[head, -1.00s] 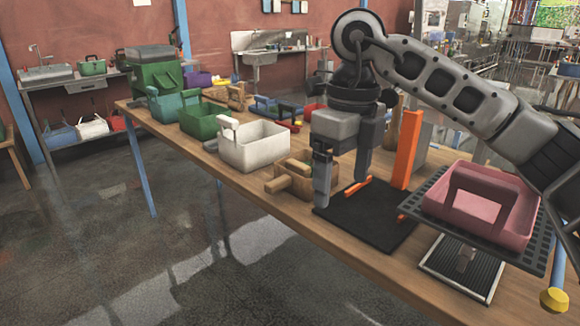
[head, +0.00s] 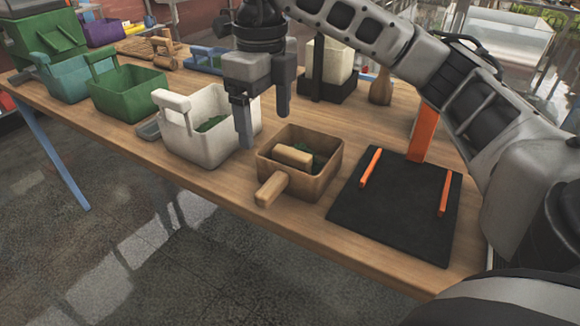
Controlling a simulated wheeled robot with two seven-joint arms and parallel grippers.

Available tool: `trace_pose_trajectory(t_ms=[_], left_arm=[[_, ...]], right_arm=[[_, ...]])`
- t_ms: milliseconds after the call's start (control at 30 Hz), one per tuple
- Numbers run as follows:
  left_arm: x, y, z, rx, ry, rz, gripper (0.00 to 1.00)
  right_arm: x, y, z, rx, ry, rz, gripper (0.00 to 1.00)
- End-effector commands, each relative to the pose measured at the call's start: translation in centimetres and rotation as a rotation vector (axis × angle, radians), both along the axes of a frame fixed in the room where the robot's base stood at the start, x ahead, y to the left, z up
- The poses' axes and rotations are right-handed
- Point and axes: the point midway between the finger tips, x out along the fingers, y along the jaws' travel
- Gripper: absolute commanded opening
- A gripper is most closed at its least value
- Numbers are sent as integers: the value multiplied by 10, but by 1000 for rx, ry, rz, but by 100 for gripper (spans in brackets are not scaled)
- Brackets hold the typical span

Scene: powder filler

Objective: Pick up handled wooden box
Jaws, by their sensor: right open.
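The handled wooden box (head: 318,178) stands on the wooden table near its front edge. It is open-topped, with dark green material inside and a round wooden handle at its front left. My right gripper (head: 265,132) is open and empty, fingers pointing down. In the picture it is just behind and left of the wooden box, in front of the white box's right side. I cannot tell its exact height above the table. My left gripper is not in view.
A white handled box (head: 190,147) stands left of the wooden box, with green (head: 125,95) and teal (head: 68,82) boxes farther left. A black mat (head: 395,215) with orange strips lies to the right. A cream container (head: 328,62) in a dark stand is behind.

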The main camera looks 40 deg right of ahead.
Motion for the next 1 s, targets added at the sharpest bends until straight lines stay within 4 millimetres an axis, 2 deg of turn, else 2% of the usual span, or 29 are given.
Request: trace_pose_trajectory(t_ms=[33,200,467,667,800,1000], left_arm=[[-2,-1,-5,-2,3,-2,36],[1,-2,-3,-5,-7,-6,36],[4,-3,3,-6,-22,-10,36],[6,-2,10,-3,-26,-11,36],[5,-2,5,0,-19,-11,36],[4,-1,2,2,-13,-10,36]], right_arm=[[-1,1,-17,1,5,2,82],[-1,1,-47,1,4,3,82],[-1,0,-64,0,0,0,82],[-9,-2,-91,-2,4,0,82],[-8,-1,-108,0,1,1,82],[-8,-1,-113,-1,-1,1,82]])
